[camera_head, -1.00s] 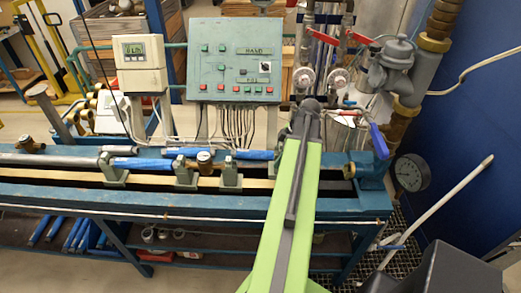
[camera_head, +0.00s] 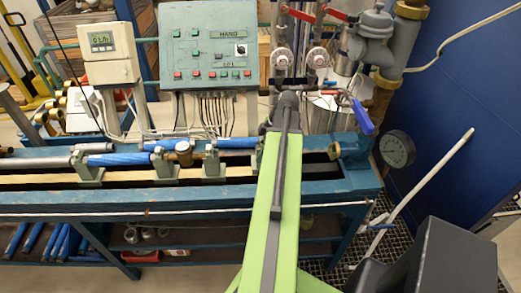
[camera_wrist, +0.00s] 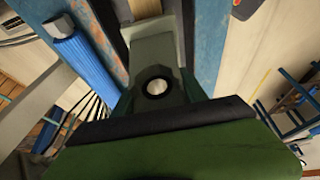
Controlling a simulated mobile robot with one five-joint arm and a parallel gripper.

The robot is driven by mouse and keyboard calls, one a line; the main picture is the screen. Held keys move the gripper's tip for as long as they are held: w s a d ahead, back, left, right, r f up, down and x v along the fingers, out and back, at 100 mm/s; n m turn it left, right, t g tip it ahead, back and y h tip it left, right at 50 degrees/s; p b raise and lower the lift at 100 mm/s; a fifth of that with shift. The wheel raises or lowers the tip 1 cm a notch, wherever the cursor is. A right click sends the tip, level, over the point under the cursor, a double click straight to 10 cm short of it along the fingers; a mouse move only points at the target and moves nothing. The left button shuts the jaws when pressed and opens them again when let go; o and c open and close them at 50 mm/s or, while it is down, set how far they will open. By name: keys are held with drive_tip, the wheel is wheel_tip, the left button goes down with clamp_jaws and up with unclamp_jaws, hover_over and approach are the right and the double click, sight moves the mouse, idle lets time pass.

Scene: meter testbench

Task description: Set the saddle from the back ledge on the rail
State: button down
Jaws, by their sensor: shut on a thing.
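In the wrist view my gripper (camera_wrist: 155,88) is shut on a grey-green saddle (camera_wrist: 153,50), which has a round light spot in its middle. The saddle is over or beside the bench's long strips; I cannot tell whether it touches them. In the head view my green arm reaches over the bench and hides the gripper and the held saddle. The rail (camera_head: 130,181) runs along the bench as a pale strip, with grey-green saddles (camera_head: 88,168) standing across it left of my arm. The back ledge (camera_head: 320,142) is partly behind my arm.
A control panel (camera_head: 208,45) and a meter box (camera_head: 109,52) stand behind the bench. Pipes with red valve handles (camera_head: 299,14) rise behind my arm. Blue-sleeved pipe (camera_head: 118,159) lies left.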

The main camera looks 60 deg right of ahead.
drive_tip(key=shift+f, duration=0.5)
idle(0.4)
drive_tip(key=shift+f+b, duration=0.15)
drive_tip(key=shift+b, duration=0.2)
drive_tip(key=shift+f+b, duration=0.85)
drive_tip(key=shift+f+b, duration=0.3)
idle(0.6)
drive_tip(key=c, duration=0.6)
unclamp_jaws()
drive_tip(key=shift+o, duration=0.2)
drive_tip(key=shift+s+r, duration=0.1)
